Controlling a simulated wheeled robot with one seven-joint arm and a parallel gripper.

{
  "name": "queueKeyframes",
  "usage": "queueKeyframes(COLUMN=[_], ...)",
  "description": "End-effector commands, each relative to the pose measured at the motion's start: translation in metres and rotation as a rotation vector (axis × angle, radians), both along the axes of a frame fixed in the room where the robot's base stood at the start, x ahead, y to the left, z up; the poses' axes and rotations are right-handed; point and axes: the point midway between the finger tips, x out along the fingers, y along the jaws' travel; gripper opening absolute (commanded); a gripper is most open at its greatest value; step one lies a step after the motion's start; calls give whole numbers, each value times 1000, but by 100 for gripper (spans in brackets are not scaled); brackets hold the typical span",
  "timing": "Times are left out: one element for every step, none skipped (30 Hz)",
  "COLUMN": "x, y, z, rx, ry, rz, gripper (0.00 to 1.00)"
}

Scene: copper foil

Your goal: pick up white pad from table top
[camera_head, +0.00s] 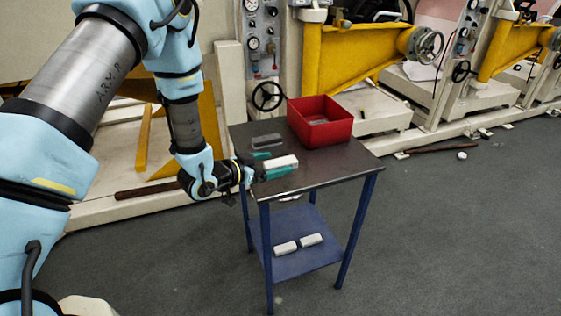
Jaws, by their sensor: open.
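The white pad (281,162) lies on the dark table top (325,170), near its left side. My gripper (268,164) reaches in from the left, low over the table. Its green fingers are apart, one on the far side and one on the near side of the pad's left part. I cannot tell whether the fingers touch the pad.
A red open box (320,123) stands at the back of the table. A grey block (266,141) lies behind the pad. Two light pads (298,244) lie on the blue lower shelf (285,264). Yellow and cream machines stand behind; the table's front right is clear.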

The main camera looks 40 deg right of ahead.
Motion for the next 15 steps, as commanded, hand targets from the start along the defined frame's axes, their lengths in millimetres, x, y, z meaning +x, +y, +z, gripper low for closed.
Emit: queueKeyframes(x=[0, 0, 0, 0, 0, 0, 0, 0, 0, 0, 0, 0, 0, 0, 0], y=[-3, -3, -4, -4, -4, -4, -4, -4, -4, -4, -4, -4, -4, -4, -4], z=[0, -1, -1, -2, -2, -2, -2, -2, -2, -2, -2, -2, -2, -2, -2], rx=[1, 1, 1, 1, 1, 1, 0, 1, 0, 0, 0, 0, 0, 0, 0], ry=[0, 1, 1, 1, 1, 1, 1, 1, 1, 1, 1, 1, 1, 1, 1], rz=[0, 0, 1, 1, 1, 1, 1, 1, 1, 1, 1, 1, 1, 1, 1], gripper=[98, 98, 98, 98, 98, 98, 98, 98, 95, 92, 88, 84, 80, 77, 72])
